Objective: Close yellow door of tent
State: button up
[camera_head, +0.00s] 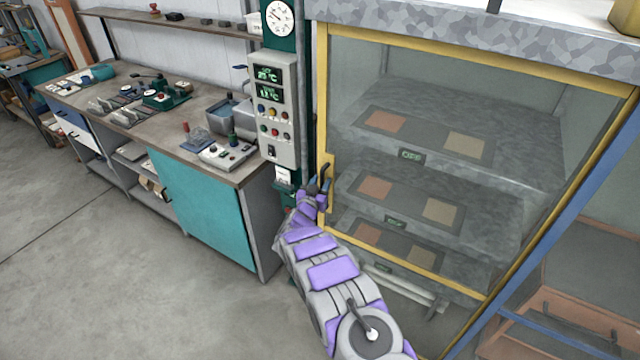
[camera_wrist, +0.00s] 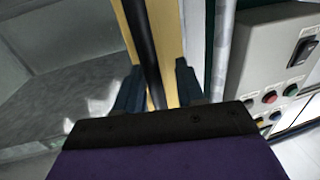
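The yellow-framed door (camera_head: 322,110) with a clear pane stands across the front of the tent in the head view. It looks shut or nearly shut; I cannot tell if it is flush. Its dark handle (camera_head: 324,186) is on the left upright. My gripper (camera_head: 318,187) is at this handle. In the wrist view, the black handle (camera_wrist: 142,40) runs between the two fingers of my gripper (camera_wrist: 159,68), along the yellow upright (camera_wrist: 165,60). The fingers are apart, one on each side of the handle, with a gap visible on the right side.
A grey control box (camera_head: 280,110) with displays and buttons stands just left of the door. A workbench (camera_head: 255,172) with a teal cabinet (camera_head: 205,205) is further left. Shelves with coloured panels (camera_head: 375,188) show behind the pane. Open floor (camera_head: 90,260) lies at the lower left.

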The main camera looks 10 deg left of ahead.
jog(key=s+a, duration=0.2)
jog(key=s, duration=1.5)
jog(key=shift+a+p, duration=0.3)
jog(key=shift+a, duration=0.05)
jog(key=w+d+r+g+y+b, duration=0.2)
jog(key=w+d+r+g+y, duration=0.15)
jog(key=r, duration=0.25)
jog(key=s+d+r+n+g+y+b, duration=0.1)
jog(key=s+d+r+n+g+y, duration=0.1)
jog(key=s+d+r+g, duration=0.5)
jog(key=s+d+g+h+b, duration=0.1)
jog(key=s+d+g, duration=0.2)
jog(key=s+d, duration=0.4)
jog(key=s+d+r+g+b, duration=0.1)
jog(key=s+d+g, duration=0.2)
jog(key=s, duration=1.9)
jog(key=s+d+g+h+b, duration=0.1)
jog(key=s+d+g, duration=0.2)
jog(key=s+d, duration=0.9)
jog(key=s, duration=0.3)
jog(key=shift+s+r+h+b, duration=0.15)
jog(key=shift+s+h+b, duration=0.15)
jog(key=shift+h+b, duration=0.05)
